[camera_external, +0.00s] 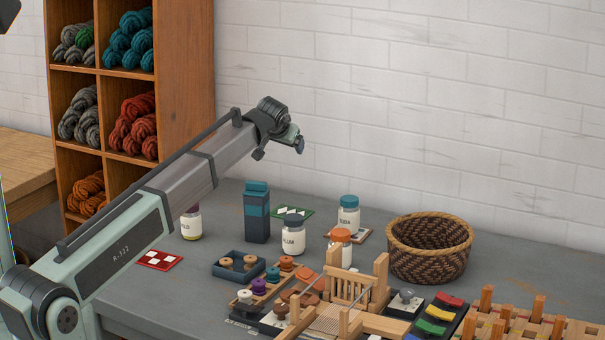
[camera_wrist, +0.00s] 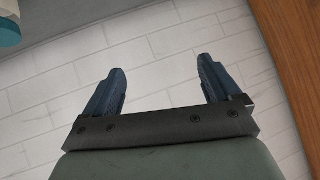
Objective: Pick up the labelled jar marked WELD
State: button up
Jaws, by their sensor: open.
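Several white labelled jars stand on the grey table; their lettering is too small to read, so I cannot tell which is marked WELD. One jar with a yellowish base (camera_external: 192,224) is partly hidden behind my arm. A dark-lidded jar (camera_external: 293,238) stands in the middle, a teal-lidded jar (camera_external: 348,216) behind it to the right, and an orange-lidded jar (camera_external: 341,237) in front of that one. My gripper (camera_external: 299,144) is raised well above the table, apart from every jar. In the wrist view its two blue fingers (camera_wrist: 160,68) are spread and empty against the white brick wall.
A tall dark blue carton (camera_external: 257,220) stands between the jars. A woven basket (camera_external: 430,262) is at the right. A small loom (camera_external: 350,290), spools and a blue tray (camera_external: 238,267) crowd the front. A wooden shelf of skeins (camera_external: 182,100) rises at the left.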

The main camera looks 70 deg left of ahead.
jog(key=s+a+f+n+g+h, duration=0.1)
jog(key=s+f+n+g+h, duration=0.1)
jog(key=s, duration=0.5)
jog(key=s+a+f+n+g+h, duration=0.1)
jog(key=s+f+n+h, duration=0.15)
jog(key=s, duration=0.55)
jog(key=n+g+h, duration=0.1)
jog(key=n+h, duration=0.1)
jog(key=h, duration=0.3)
send_over(191, 220)
jog(key=w+a, duration=0.1)
jog(key=a, duration=0.2)
jog(key=shift+a+f+y, duration=0.1)
jog(key=shift+f+y, duration=0.15)
jog(key=shift+f, duration=0.3)
jog(key=shift+s+f+n, duration=0.15)
jog(key=shift+f+n, duration=0.1)
notch_tip(191, 220, down, 8)
jog(key=shift+s+f, duration=0.2)
jog(key=shift+f, duration=2.45)
jog(key=c, duration=1.3)
